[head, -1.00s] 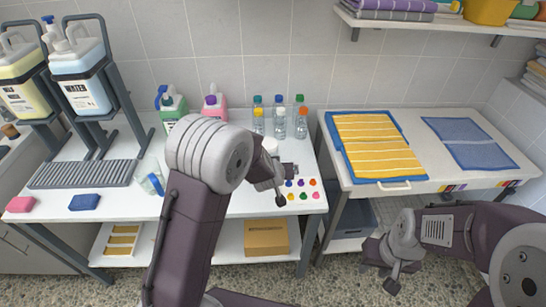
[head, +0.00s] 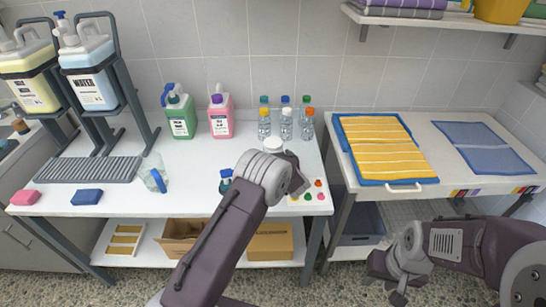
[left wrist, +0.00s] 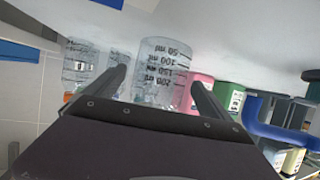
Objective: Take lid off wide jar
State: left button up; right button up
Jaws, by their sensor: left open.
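The wide jar shows in the left wrist view as a clear jar (left wrist: 165,72) with millilitre markings, upside down in the picture. My left gripper (left wrist: 158,80) is open, with one finger on each side of the jar in that view; contact cannot be told. In the head view a round white lid (head: 273,144) shows just behind my left arm, which hides most of the jar and the left gripper. The jar's top is hidden in the wrist view. My right gripper (head: 385,282) hangs low at the right, away from the jar; its jaw opening is unclear.
Several small bottles (head: 286,124) stand behind the jar. Green (head: 180,122) and pink (head: 221,122) canisters stand to their left. A clear jug (head: 153,172) and a blue-capped bottle (head: 226,181) stand on the table (head: 115,200). Colored pieces (head: 318,184) lie near its right edge.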

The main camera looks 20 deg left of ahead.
aim_at(273, 146)
pick_arm(q)
jog(key=shift+x, duration=1.1)
jog(key=shift+s, duration=0.1)
jog(key=c, duration=1.5)
notch_tip(273, 146, up, 5)
jog(key=shift+f+p, duration=0.2)
jog(key=shift+p, duration=0.3)
jog(key=w+d+r+p, duration=0.2)
jog(key=d+r, duration=0.4)
jog(key=d, duration=0.5)
jog(key=shift+w+d+r, duration=0.15)
jog(key=shift+w+r, duration=0.05)
jog(key=shift+w, duration=0.55)
